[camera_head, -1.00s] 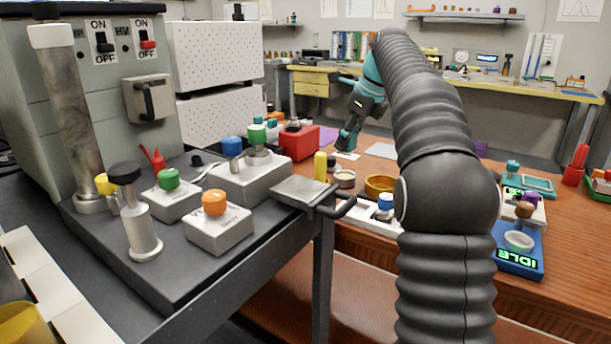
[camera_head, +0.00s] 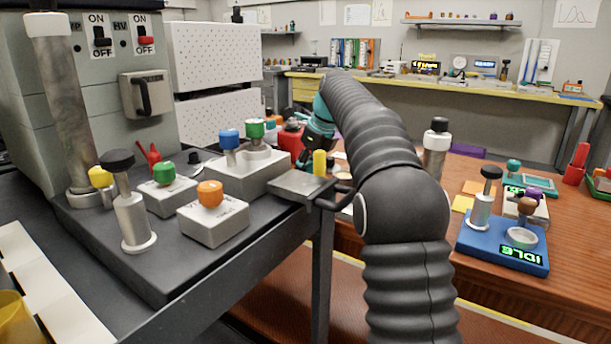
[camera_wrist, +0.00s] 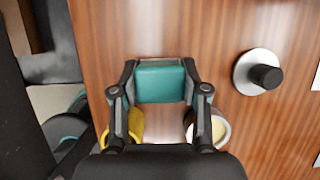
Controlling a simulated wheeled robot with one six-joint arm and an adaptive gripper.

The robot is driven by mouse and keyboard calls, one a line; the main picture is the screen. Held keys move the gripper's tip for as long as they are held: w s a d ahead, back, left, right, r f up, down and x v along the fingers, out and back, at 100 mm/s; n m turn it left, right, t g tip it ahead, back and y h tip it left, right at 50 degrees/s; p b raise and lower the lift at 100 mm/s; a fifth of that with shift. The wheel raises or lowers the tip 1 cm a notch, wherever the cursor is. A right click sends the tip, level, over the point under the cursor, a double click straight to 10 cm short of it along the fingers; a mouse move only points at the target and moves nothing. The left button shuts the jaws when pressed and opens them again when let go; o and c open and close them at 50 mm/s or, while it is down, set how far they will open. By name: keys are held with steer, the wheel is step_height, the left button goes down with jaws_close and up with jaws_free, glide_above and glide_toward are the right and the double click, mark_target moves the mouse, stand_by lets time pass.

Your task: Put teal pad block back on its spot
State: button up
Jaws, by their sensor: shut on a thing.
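The teal pad block (camera_wrist: 160,82) is between the fingers of my gripper (camera_wrist: 160,72) in the wrist view, with a brown wooden tabletop (camera_wrist: 222,40) below. My gripper is shut on the block, one finger against each side. I cannot tell from this view how high the block is above the wood. No matching teal spot can be made out.
A silver disc with a black knob (camera_wrist: 265,76) stands to the right.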

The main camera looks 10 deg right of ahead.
steer(key=shift+f, duration=0.6)
steer(key=o, duration=1.2)
steer(key=shift+f, duration=0.15)
steer(key=p+v, duration=0.3)
steer(key=v, duration=0.9)
steer(key=shift+p, duration=0.3)
steer(key=shift+w, duration=0.1)
